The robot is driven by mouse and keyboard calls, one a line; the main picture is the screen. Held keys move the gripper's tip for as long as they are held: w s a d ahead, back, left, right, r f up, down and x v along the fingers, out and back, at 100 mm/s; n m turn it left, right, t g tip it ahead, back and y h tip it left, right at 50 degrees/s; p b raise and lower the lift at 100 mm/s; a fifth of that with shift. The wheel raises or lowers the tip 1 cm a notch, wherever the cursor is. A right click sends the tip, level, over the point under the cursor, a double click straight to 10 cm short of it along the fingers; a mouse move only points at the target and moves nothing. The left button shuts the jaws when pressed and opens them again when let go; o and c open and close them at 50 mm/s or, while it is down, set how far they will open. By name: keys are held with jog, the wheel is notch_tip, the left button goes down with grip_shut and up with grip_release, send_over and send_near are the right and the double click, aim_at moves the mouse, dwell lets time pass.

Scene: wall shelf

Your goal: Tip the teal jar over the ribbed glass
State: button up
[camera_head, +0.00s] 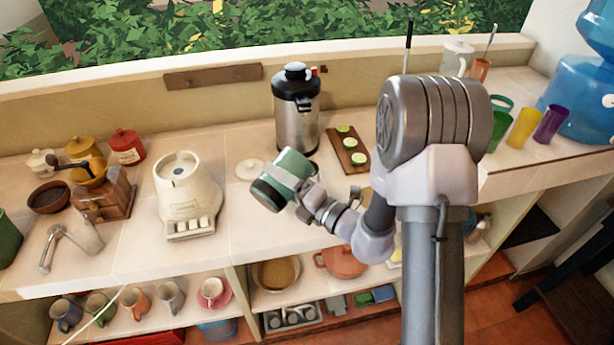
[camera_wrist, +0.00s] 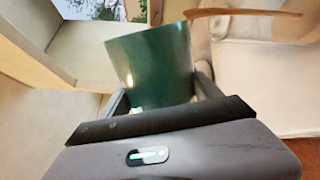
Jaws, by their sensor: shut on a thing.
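My gripper (camera_head: 300,184) is shut on the teal jar (camera_head: 289,166) and holds it above the front part of the counter. The jar is tilted, with its dark end toward the lower left. In the wrist view the jar (camera_wrist: 150,62) stands between the two fingers of my gripper (camera_wrist: 160,97). I cannot make out its contents. I cannot pick out the ribbed glass with certainty in either view; the jar, gripper and arm cover part of the counter.
A steel flask (camera_head: 296,112) stands behind the jar, and a board with green slices (camera_head: 346,150) lies to its right. A cream appliance (camera_head: 187,200) stands to the left. A flat pale disc (camera_head: 250,169) lies near the jar. Coloured cups (camera_head: 523,128) stand far right.

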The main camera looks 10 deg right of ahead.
aim_at(286, 168)
jog(key=shift+w+d+r+m+p, duration=0.35)
jog(key=shift+d+r+m+p, duration=0.15)
jog(key=shift+m+p, duration=0.3)
dwell(0.9)
jog(key=shift+w+d+r+m+p, duration=0.2)
jog(key=shift+r+m+p, duration=0.4)
jog(key=shift+p, duration=0.85)
jog(key=shift+w+d+r+m+p, duration=0.3)
jog(key=shift+m+p, duration=0.4)
jog(key=shift+p, duration=0.7)
